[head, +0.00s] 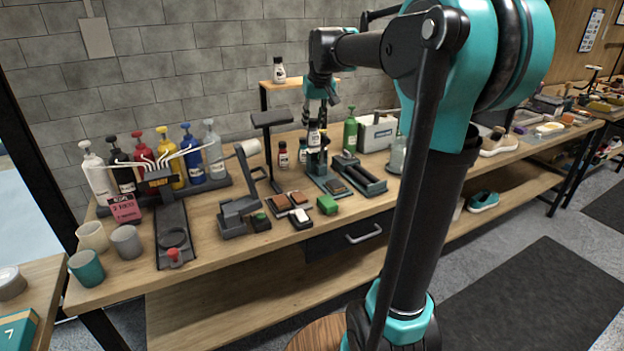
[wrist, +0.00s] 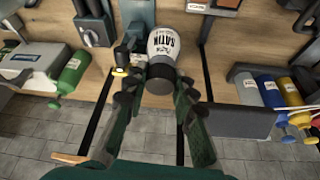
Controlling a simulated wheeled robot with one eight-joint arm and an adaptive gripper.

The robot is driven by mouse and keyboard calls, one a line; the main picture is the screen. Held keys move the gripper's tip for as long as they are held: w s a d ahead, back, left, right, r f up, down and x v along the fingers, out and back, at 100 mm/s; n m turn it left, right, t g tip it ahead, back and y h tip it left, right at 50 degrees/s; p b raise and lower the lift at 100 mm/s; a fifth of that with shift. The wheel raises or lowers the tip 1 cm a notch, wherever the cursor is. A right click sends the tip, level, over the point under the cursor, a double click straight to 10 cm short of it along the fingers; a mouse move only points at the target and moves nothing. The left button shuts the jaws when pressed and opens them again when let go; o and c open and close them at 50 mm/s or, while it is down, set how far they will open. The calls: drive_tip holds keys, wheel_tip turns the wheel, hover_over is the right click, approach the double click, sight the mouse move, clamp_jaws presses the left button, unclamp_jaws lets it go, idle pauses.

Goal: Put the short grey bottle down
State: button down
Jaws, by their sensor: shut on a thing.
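A short bottle (head: 314,138) with a white and dark label and a dark grey cap is in my gripper (head: 316,121). In the wrist view the bottle (wrist: 164,44) shows the word SATIN on its label. My gripper (wrist: 161,86) has its fingers closed on both sides of the cap. In the head view the bottle is upright, in front of a dark stand with a teal base (head: 334,188). I cannot tell whether its bottom touches anything.
A dark flat-topped stand (head: 271,118) rises close on the left. A raised shelf (head: 300,82) with another small bottle (head: 279,71) is behind. A green bottle (head: 351,134) stands to the right.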

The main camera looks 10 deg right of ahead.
wheel_tip(320, 180, down, 18)
idle(0.5)
drive_tip(key=shift+f, duration=0.1)
drive_tip(key=c, duration=1.3)
unclamp_jaws()
drive_tip(key=shift+o, duration=0.2)
drive_tip(key=a+v, duration=0.1)
drive_tip(key=v, duration=1.1)
drive_tip(key=s+d+f+m, duration=0.1)
drive_tip(key=s+d+f, duration=0.1)
drive_tip(key=s+f, duration=0.8)
drive_tip(key=s+d+f, duration=0.2)
drive_tip(key=s+f, duration=0.9)
drive_tip(key=s, duration=0.5)
drive_tip(key=shift+d+m+h, duration=0.25)
drive_tip(key=shift+m+h, duration=0.05)
drive_tip(key=shift+m, duration=0.1)
